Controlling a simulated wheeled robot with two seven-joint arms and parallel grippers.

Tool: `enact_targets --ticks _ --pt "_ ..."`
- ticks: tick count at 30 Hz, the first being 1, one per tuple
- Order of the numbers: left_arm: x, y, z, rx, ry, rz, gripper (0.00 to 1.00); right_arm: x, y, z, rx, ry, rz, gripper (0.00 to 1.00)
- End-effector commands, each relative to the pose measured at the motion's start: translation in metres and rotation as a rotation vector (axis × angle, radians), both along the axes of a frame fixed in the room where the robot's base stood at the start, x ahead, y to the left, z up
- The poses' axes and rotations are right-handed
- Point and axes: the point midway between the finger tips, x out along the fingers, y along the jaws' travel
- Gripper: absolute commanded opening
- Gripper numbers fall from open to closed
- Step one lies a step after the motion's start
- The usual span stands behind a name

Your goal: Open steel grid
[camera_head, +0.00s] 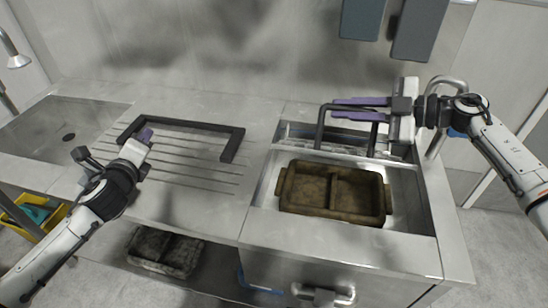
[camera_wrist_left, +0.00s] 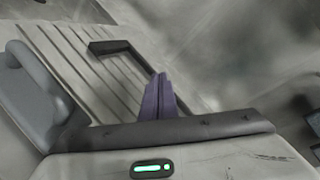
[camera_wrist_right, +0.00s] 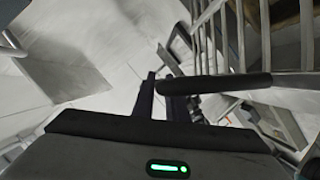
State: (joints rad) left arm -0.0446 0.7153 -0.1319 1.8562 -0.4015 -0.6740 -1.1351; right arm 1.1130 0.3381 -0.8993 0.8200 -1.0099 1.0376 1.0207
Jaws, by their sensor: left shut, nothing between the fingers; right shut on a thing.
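The steel grid shows in the right wrist view as a row of metal bars (camera_wrist_right: 285,42) at the upper right. Its dark bar handle (camera_wrist_right: 215,84) runs to the fingers of my right gripper (camera_wrist_right: 160,78). In the head view my right gripper (camera_head: 336,108), with purple fingers, is shut on the dark handle (camera_head: 320,128) above the back of the washer basin; the grid itself is hard to make out there. My left gripper (camera_head: 147,132) is shut and empty above the ribbed drainboard, near a black U-shaped frame (camera_head: 190,124). It also shows in the left wrist view (camera_wrist_left: 160,80).
A brown two-part tray (camera_head: 333,168) sits in the basin in front of the handle. The steel counter rim (camera_head: 330,237) borders the basin. A sink (camera_head: 50,125) lies at the left. Another tray (camera_head: 165,250) rests on the lower shelf. Grey panels hang above.

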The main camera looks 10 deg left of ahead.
Motion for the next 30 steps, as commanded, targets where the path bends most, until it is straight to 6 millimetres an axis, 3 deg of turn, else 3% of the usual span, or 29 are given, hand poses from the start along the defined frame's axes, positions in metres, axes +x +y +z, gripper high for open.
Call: enact_targets --ticks 1,6,9,10,15,21,26,30 --pt "0.001 -0.049 0.003 0.09 0.015 -0.062 0.0 0.003 -0.003 -0.002 -0.003 0.0 -0.012 0.0" --pt "-0.016 -0.185 0.038 0.421 0.02 -0.218 0.0 0.003 -0.003 -0.002 -0.003 0.0 -0.012 0.0" --pt "-0.037 -0.248 0.062 0.582 0.011 -0.28 0.0 0.003 -0.003 -0.002 -0.003 0.0 -0.012 0.0" --pt "-0.045 -0.26 0.059 0.617 0.032 -0.303 0.0 0.003 -0.003 -0.002 -0.003 0.0 -0.012 0.0" --pt "-0.08 -0.306 0.013 0.736 0.201 -0.452 0.0 0.003 -0.003 -0.002 -0.003 0.0 -0.012 0.0" --pt "-0.099 -0.328 -0.01 0.796 0.28 -0.546 0.0 0.003 -0.003 -0.002 -0.003 0.0 -0.012 0.0" --pt "-0.084 -0.329 -0.017 0.803 0.287 -0.552 0.0 0.003 -0.003 -0.002 -0.003 0.0 -0.012 0.0" --pt "-0.058 -0.329 -0.028 0.803 0.288 -0.55 0.0 0.003 -0.003 -0.002 -0.002 0.0 -0.012 0.0"
